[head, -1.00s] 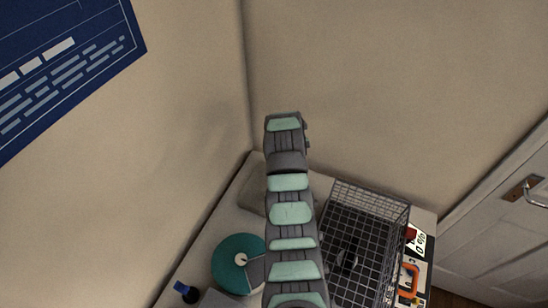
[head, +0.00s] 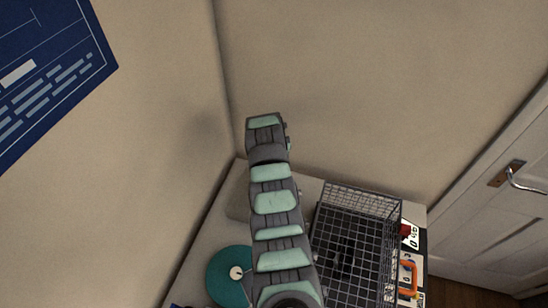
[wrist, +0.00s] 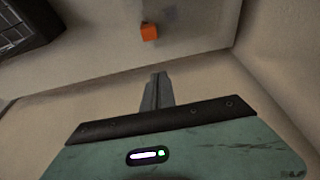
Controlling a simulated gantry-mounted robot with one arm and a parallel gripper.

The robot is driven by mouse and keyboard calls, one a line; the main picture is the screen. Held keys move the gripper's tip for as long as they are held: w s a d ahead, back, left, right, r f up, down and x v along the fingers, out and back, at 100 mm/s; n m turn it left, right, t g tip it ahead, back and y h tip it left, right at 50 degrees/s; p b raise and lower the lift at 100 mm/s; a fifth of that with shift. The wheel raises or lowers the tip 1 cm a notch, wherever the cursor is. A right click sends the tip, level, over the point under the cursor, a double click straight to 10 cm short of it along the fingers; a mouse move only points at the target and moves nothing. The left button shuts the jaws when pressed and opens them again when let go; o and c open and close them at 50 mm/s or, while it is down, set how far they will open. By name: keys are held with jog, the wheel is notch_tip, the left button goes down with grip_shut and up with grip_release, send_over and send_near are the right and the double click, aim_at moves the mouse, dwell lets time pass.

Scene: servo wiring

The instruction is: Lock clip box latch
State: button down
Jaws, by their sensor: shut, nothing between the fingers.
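My gripper (wrist: 155,92) is shut and empty in the wrist view, its two grey fingers together. A small orange block-like thing (wrist: 149,32) lies beyond the fingertips on a pale surface, apart from them. I cannot tell whether it belongs to the clip box latch. No clip box can be made out for certain. In the head view my arm rises in front of the bench, and my gripper cannot be made out there.
A wire basket (head: 322,253) stands on the bench, right of my arm; a dark gridded thing (wrist: 28,28) shows in the wrist view. An orange-handled thing (head: 407,274) is right of the basket. A teal disc (head: 228,272) lies left. Walls close off the back and left.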

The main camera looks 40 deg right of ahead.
jog(key=b+x, duration=0.6)
jog(key=x, duration=0.1)
jog(key=shift+f+b, duration=0.3)
jog(key=shift+f, duration=0.1)
jog(key=s+a+r+p, duration=0.1)
jog(key=a+p, duration=0.1)
jog(key=p, duration=0.5)
jog(key=shift+r, duration=0.35)
jog(key=shift+s+a+f+p, duration=0.1)
jog(key=shift+a+f+p, duration=0.05)
jog(key=shift+f+p, duration=0.15)
jog(key=shift+s+a+f+p, duration=0.15)
jog(key=shift+s+a+p, duration=0.35)
jog(key=shift+p, duration=0.4)
jog(key=shift+w+a, duration=0.1)
